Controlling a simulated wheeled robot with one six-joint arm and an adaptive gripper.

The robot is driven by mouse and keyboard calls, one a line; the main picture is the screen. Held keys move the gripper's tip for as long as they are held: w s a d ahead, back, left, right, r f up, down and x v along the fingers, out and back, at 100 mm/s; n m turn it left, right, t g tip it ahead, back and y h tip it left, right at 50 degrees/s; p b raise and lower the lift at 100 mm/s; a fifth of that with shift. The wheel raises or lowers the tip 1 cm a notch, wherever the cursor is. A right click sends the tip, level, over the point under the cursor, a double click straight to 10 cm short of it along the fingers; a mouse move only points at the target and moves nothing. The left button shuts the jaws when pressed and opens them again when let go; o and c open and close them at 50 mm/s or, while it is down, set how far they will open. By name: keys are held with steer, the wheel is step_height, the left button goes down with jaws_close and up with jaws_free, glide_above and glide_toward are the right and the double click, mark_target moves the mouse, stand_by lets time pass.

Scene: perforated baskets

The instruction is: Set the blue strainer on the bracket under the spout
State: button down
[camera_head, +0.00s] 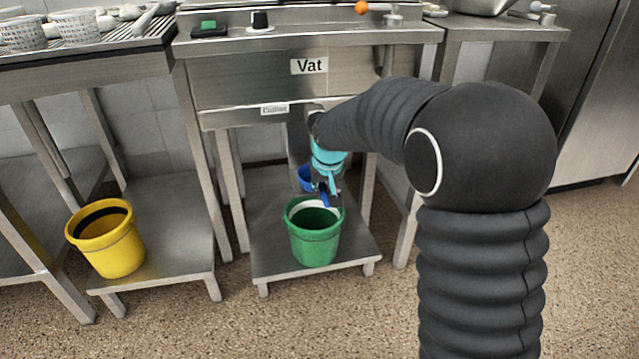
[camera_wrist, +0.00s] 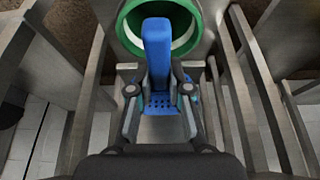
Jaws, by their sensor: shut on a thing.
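The blue strainer (camera_head: 305,179) is in my gripper (camera_head: 327,187), below the front of the vat (camera_head: 235,83) and above the green bucket (camera_head: 314,244). In the wrist view my gripper (camera_wrist: 160,88) is shut on the strainer, with a finger on each side of its blue upright part (camera_wrist: 157,50). A perforated blue part (camera_wrist: 163,104) shows between the fingers. The green bucket's rim (camera_wrist: 127,28) is at the top of that view. My arm and gripper hide part of the strainer in the head view. I cannot make out the spout or bracket.
A yellow bucket (camera_head: 108,243) stands on the low shelf to the left. Metal legs stand on both sides of my gripper. Perforated white baskets (camera_head: 76,27) sit on the upper left rack. A black and green object (camera_head: 209,28) lies on the vat's top.

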steer(key=w, duration=0.2)
steer(key=shift+w+a, duration=0.35)
steer(key=shift+a, duration=0.05)
steer(key=shift+w+a+f, duration=0.1)
steer(key=shift+w+f, duration=0.15)
steer(key=shift+f, duration=0.1)
steer(key=shift+f, duration=0.15)
steer(key=c, duration=1.1)
jaws_free()
